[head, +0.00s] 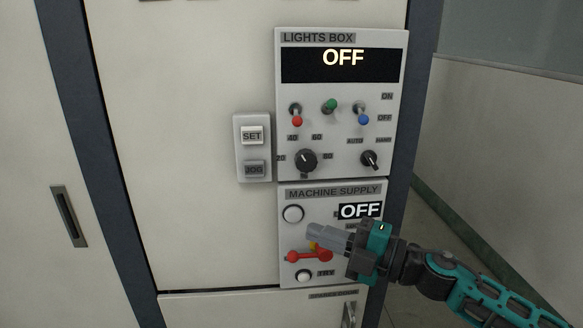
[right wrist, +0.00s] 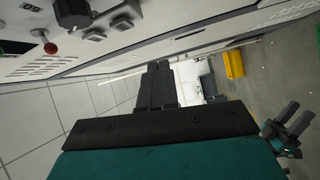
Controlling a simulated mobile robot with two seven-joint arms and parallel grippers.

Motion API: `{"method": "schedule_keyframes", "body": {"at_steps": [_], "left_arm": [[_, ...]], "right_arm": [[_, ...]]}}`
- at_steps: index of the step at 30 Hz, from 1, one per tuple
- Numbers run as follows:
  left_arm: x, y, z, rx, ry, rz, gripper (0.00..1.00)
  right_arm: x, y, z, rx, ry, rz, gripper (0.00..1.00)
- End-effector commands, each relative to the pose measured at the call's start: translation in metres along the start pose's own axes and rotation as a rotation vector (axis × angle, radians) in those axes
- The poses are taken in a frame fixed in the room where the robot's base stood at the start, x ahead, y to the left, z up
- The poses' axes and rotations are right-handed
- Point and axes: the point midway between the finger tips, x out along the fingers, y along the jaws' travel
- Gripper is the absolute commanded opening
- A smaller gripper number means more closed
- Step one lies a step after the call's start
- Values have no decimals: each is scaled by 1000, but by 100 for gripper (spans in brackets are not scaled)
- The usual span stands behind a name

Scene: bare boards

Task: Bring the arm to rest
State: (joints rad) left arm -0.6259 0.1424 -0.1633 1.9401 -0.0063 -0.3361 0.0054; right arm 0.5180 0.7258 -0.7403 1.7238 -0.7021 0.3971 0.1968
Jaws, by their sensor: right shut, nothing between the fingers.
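My right gripper (head: 312,233) is shut and empty, in front of the machine supply panel (head: 286,238). Its closed dark fingers also show in the right wrist view (right wrist: 157,82). In the head view its fingertips lie just above the red handle (head: 304,257) and partly cover a yellow part; I cannot tell whether they touch. The panel's display (head: 360,210) reads OFF. My arm hides the panel's lower right. My left gripper (right wrist: 292,122) shows small at the right of the right wrist view; its jaw gap is unclear.
Above is the lights box (head: 340,133), its display (head: 343,62) reading OFF, with toggles and knobs. A SET/JOG button box (head: 252,153) sits to its left. A yellow box (right wrist: 234,64) stands on the floor away from the cabinet. Floor right of the cabinet looks clear.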

Motion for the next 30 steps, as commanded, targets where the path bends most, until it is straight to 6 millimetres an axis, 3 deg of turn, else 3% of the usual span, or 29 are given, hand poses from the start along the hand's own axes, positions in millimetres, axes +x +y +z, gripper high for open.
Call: {"method": "schedule_keyframes", "body": {"at_steps": [5, 10, 16, 21, 25, 30], "left_arm": [[0, 0, 1, 0, -2, 0, 43], [0, 0, 1, 0, -2, 0, 43], [0, 0, 1, 0, -1, 0, 43], [0, 0, 1, 1, -1, 0, 43], [0, 0, 0, 1, -1, 0, 43], [0, 0, 0, 1, -1, 0, 43]], "right_arm": [[-8, -45, -9, 342, -171, 146, 0], [-38, -99, -9, 664, -396, 233, 0], [-98, -184, -22, 1040, -711, 270, 0], [-156, -249, -52, 1297, -958, 259, 0], [-186, -279, -73, 1413, -1078, 244, 0], [-200, -291, -84, 1465, -1133, 236, 0]]}}
